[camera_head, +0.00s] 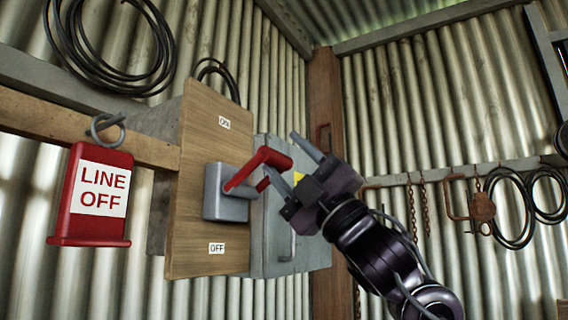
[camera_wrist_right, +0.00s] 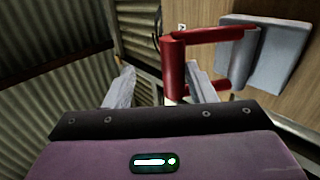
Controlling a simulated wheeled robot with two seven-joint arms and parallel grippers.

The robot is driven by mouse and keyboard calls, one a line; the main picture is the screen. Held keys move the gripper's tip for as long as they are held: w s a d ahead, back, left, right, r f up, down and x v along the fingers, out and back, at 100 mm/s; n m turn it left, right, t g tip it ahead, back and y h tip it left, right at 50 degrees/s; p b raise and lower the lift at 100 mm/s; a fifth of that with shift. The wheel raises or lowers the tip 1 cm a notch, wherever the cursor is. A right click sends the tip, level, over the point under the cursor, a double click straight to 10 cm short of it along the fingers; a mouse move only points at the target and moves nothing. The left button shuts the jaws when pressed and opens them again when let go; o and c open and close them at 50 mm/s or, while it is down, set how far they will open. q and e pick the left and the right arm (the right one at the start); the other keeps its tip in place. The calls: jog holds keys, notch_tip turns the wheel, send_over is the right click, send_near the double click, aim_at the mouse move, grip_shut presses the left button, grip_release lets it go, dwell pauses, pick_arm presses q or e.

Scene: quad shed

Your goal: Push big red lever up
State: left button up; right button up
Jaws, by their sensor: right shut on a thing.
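The big red lever (camera_head: 245,174) is a bent red handle on a grey switch box (camera_head: 212,193), fixed to an upright wooden board (camera_head: 191,235). It sticks out from the box, slanting upward to the right, at a height between the ON label (camera_head: 224,123) above and the OFF label (camera_head: 217,248) below. My right gripper (camera_head: 280,152) is at the handle's outer end, a finger on either side, shut on it. In the right wrist view the lever (camera_wrist_right: 173,65) stands between the fingers, close to the right one. My left gripper is out of view.
A red LINE OFF sign (camera_head: 77,225) hangs from a grey ring left of the board. A grey metal cabinet (camera_head: 275,225) stands just behind my right gripper. Coiled black cable (camera_head: 140,85) hangs above left. Chains and cables hang on the right wall.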

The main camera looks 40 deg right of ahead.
jog(key=shift+s+d+r, duration=0.15)
jog(key=shift+s+r, duration=0.05)
jog(key=shift+s, duration=0.05)
